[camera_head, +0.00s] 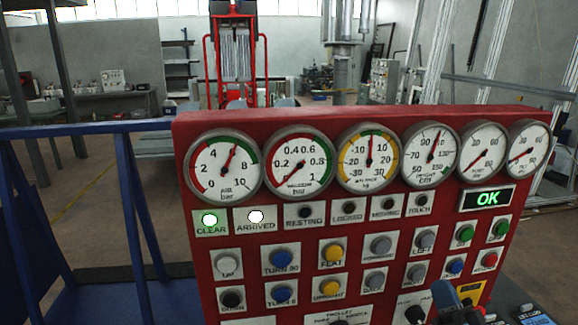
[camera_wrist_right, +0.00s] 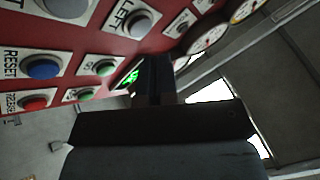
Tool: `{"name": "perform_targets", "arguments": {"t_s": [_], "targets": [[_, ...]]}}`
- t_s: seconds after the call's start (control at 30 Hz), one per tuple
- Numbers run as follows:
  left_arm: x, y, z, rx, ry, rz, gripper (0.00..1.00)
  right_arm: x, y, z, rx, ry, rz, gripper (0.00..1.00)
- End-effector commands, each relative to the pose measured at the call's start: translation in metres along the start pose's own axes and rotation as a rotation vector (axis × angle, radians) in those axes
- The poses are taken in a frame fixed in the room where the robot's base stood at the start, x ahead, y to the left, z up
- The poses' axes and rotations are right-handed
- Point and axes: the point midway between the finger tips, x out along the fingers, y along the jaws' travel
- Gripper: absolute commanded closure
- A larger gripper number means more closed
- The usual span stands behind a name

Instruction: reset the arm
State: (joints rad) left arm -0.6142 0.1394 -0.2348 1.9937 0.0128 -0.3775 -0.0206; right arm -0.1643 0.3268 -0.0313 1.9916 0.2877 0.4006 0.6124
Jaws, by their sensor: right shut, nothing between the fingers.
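The red control panel (camera_head: 290,220) stands upright across the head view, with round gauges along its top and rows of labelled buttons below. The blue RESET button (camera_wrist_right: 42,67) shows at the left of the right wrist view; a blue button (camera_head: 455,266) sits at the panel's right in the head view. My right gripper (camera_head: 455,303) is at the bottom right, in front of the panel's lower right part. Its dark fingers (camera_wrist_right: 154,78) are shut and empty, with their tips near the green OK display. My left gripper is not in view.
The OK display (camera_head: 487,198) is lit. A red button (camera_wrist_right: 33,103) and green buttons lie near RESET. A blue rail (camera_head: 85,129) stands left of the panel.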

Motion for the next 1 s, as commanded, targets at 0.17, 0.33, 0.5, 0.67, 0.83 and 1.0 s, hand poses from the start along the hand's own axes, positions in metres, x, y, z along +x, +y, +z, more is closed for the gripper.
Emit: {"name": "perform_targets", "arguments": {"t_s": [0.17, 0.33, 0.5, 0.67, 0.83, 1.0], "targets": [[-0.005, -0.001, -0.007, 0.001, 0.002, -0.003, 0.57, -0.087, -0.006, 0.095, -0.167, -0.374, 0.180, 1.00], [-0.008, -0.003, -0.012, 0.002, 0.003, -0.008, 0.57, -0.189, -0.029, 0.165, -0.329, -0.764, 0.263, 1.00], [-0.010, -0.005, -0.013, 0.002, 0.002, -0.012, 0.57, -0.269, -0.056, 0.200, -0.432, -1.056, 0.265, 1.00], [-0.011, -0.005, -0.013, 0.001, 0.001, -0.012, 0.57, -0.304, -0.070, 0.210, -0.473, -1.184, 0.251, 1.00], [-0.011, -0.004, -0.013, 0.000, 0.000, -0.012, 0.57, -0.309, -0.072, 0.212, -0.480, -1.203, 0.247, 1.00], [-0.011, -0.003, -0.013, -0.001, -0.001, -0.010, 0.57, -0.309, -0.072, 0.212, -0.479, -1.201, 0.247, 1.00]]}}
